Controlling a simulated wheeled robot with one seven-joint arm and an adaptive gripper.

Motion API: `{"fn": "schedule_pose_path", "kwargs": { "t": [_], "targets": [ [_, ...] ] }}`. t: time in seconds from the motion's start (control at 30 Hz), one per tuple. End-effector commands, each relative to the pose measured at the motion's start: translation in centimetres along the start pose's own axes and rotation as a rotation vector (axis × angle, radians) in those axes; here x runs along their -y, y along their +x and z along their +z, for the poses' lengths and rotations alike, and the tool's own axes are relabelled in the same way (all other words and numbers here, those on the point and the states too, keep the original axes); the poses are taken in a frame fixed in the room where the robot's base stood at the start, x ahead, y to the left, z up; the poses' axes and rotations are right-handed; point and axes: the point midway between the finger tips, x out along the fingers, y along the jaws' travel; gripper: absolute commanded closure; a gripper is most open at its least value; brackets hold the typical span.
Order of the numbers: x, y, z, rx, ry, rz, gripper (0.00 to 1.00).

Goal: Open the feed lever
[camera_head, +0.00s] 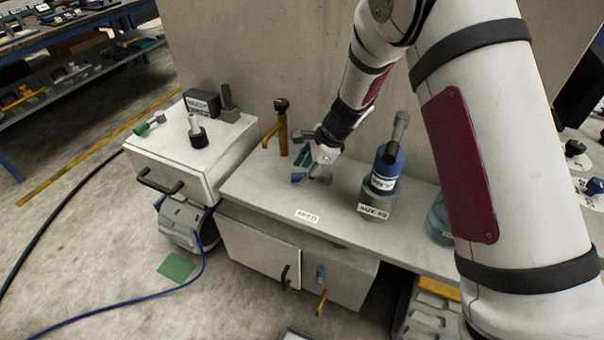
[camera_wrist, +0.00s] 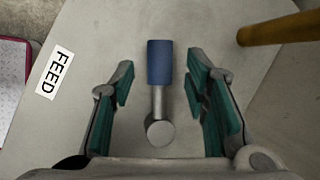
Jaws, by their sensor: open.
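The feed lever has a blue grip (camera_wrist: 160,62) on a grey metal shaft with a round pivot end, in the middle of the wrist view. Its blue part also shows at my gripper in the head view (camera_head: 298,177). A white "FEED" label (camera_wrist: 55,72) lies on the grey worktop left of it; the label also shows in the head view (camera_head: 307,216). My gripper (camera_wrist: 160,85) is open, with green-padded fingers on either side of the lever and visible gaps to it. Whether the fingers reach down to lever height is hard to tell.
A yellow post with a black knob (camera_head: 281,130) stands close behind my gripper. A blue and grey cylinder (camera_head: 384,172) with an upright handle stands to the right. A white box (camera_head: 182,155) with tools on top adjoins at left.

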Motion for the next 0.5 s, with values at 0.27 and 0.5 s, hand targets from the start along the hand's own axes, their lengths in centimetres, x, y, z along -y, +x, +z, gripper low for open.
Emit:
{"fn": "schedule_pose_path", "kwargs": {
  "t": [0.27,0.5],
  "targets": [
    [0.0,2.0,0.0,0.0,-0.001,0.0,0.58],
    [0.0,2.1,0.0,0.0,-0.002,0.0,0.58]
  ]
}}
